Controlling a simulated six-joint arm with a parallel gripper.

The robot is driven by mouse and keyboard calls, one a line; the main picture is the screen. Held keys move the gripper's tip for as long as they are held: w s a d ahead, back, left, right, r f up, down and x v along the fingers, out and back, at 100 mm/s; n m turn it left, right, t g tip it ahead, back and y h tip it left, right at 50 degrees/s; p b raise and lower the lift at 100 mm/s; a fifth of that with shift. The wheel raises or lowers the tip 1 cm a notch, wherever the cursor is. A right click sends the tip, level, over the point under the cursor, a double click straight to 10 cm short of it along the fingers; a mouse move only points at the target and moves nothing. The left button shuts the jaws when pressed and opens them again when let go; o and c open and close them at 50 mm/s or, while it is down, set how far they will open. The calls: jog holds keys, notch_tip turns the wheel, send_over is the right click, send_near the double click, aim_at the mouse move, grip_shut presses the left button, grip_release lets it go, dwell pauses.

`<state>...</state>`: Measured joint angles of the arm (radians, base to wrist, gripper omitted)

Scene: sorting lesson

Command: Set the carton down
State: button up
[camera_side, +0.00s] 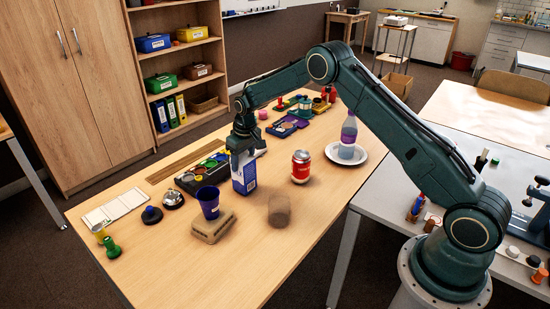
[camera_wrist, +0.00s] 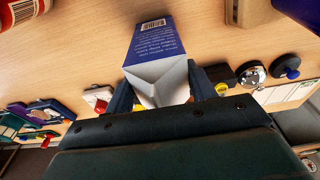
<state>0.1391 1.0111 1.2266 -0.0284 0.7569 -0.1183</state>
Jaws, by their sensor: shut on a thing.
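A blue and white carton (camera_side: 245,178) stands upright at the middle of the wooden table (camera_side: 240,258), on or just above the top; I cannot tell which. My gripper (camera_side: 243,152) comes down over it and is shut on its upper part. In the wrist view the carton (camera_wrist: 155,45) shows its printed blue side with a barcode and its white folded top. The jaws of my gripper (camera_wrist: 155,95) lie on both sides of that top.
A bottle (camera_side: 348,138) stands on a white plate (camera_side: 359,157).

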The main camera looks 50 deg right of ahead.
jog(key=shift+f, duration=0.4)
jog(key=o, duration=1.2)
jog(key=shift+r, duration=0.15)
jog(key=r, duration=0.3)
jog(key=s+r, duration=0.1)
jog(key=r, duration=0.7)
jog(key=shift+s, duration=0.3)
jog(key=shift+s+r, duration=0.1)
jog(key=shift+r, duration=0.4)
jog(key=shift+r, duration=0.1)
